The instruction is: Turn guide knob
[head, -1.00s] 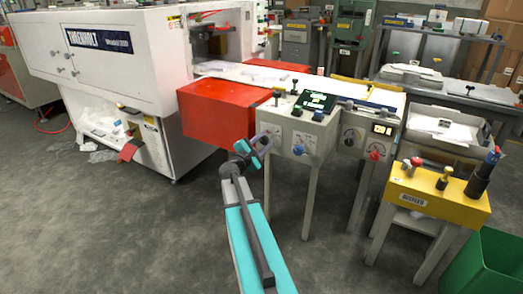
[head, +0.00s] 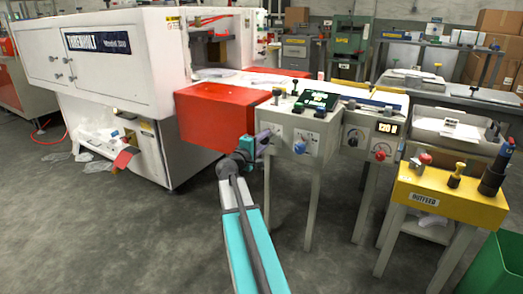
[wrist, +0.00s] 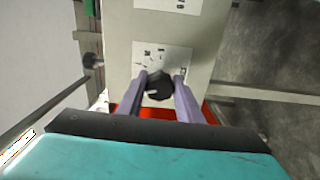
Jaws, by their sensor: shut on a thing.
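A grey control cabinet (head: 325,162) stands on legs beside a red block, with knobs on its front. My gripper (head: 265,140) is at the left part of that front in the head view. In the wrist view, its two purple fingers (wrist: 162,79) are shut around a dark round knob (wrist: 159,90), one on each side. A white label plate (wrist: 172,57) lies behind the knob; its print is too small to read. A blue knob (head: 300,147) is just to the right, and a red knob (head: 380,154) sits farther right.
The red block (head: 215,115) and white machine (head: 120,65) stand to the left. A yellow stand (head: 450,198) and green bin (head: 497,264) are to the right. The grey floor (head: 130,240) in front is clear.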

